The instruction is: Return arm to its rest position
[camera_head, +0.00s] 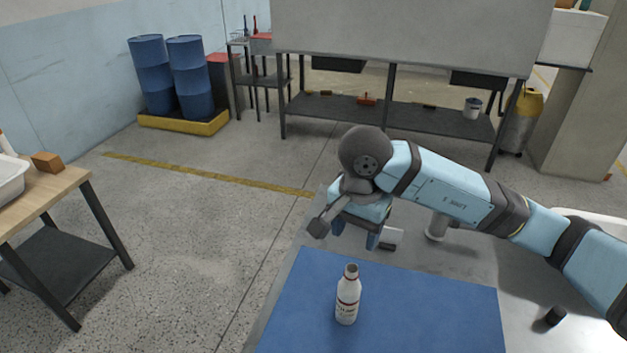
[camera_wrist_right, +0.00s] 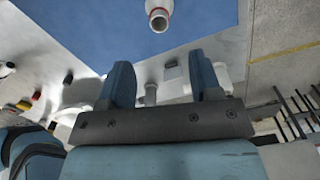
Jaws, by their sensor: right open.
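My right arm (camera_head: 450,190) reaches in from the right in the head view. Its right gripper (camera_head: 356,234) hangs over the far edge of the blue mat (camera_head: 420,297). The two blue fingers are apart with nothing between them; they also show in the right wrist view (camera_wrist_right: 162,82). A white bottle with red bands (camera_head: 347,298) stands upright on the mat, nearer than the gripper and apart from it. The bottle's open mouth shows at the top of the right wrist view (camera_wrist_right: 159,18). My left gripper is in neither view.
A black cap-like object (camera_head: 555,316) is at the right. A wooden table (camera_head: 62,192) with a white tray (camera_head: 10,182) stands at the left. Open floor (camera_head: 190,235) lies between.

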